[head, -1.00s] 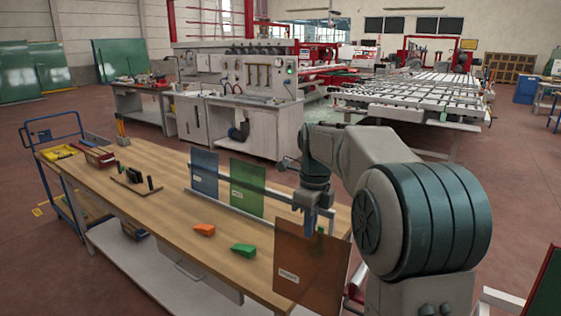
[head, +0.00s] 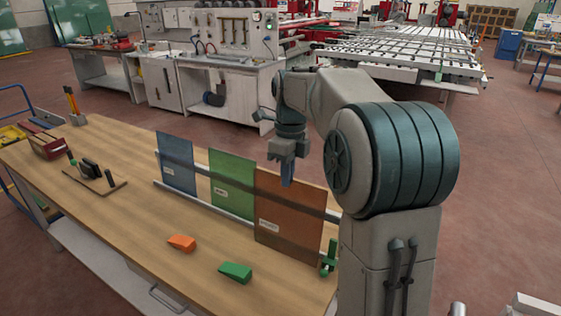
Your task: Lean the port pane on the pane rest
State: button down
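An amber-brown see-through pane (head: 287,222) with a small pale label stands on the workbench in the head view. It is at the right end of the pane rest (head: 200,205), against its rail. I take it for the port pane, but the label is too small to read surely. A blue pane (head: 175,163) and a green pane (head: 232,186) lean on the rest to its left. My gripper (head: 288,178) points down at the amber pane's top edge, its blue fingertips overlapping that edge. Whether the fingers are closed on it cannot be seen.
An orange wedge (head: 182,243) and a green wedge (head: 236,272) lie on the workbench (head: 130,225) in front of the panes. A green clamp-like piece (head: 328,260) stands at the rest's right end. A board with dark upright pieces (head: 94,178) lies left.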

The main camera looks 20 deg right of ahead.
jog(key=shift+w+r, duration=0.1)
jog(key=shift+w, duration=0.05)
jog(key=shift+r+p, duration=0.1)
jog(key=shift+p, duration=0.25)
jog(key=shift+w+d+f+p, duration=0.9)
jog(key=shift+w+d+p, duration=2.9)
jog(key=shift+w+d, duration=0.45)
jog(key=shift+s+a+f+b, duration=0.1)
jog(key=shift+f+b, duration=0.8)
jog(key=shift+f, duration=0.4)
jog(key=shift+s+a+f+b, duration=0.1)
jog(key=shift+f+b, duration=0.75)
jog(key=shift+f, duration=0.45)
jog(key=shift+f+b, duration=0.3)
jog(key=shift+f, duration=0.25)
jog(key=c, duration=1.5)
grip_release()
jog(key=shift+c, duration=0.2)
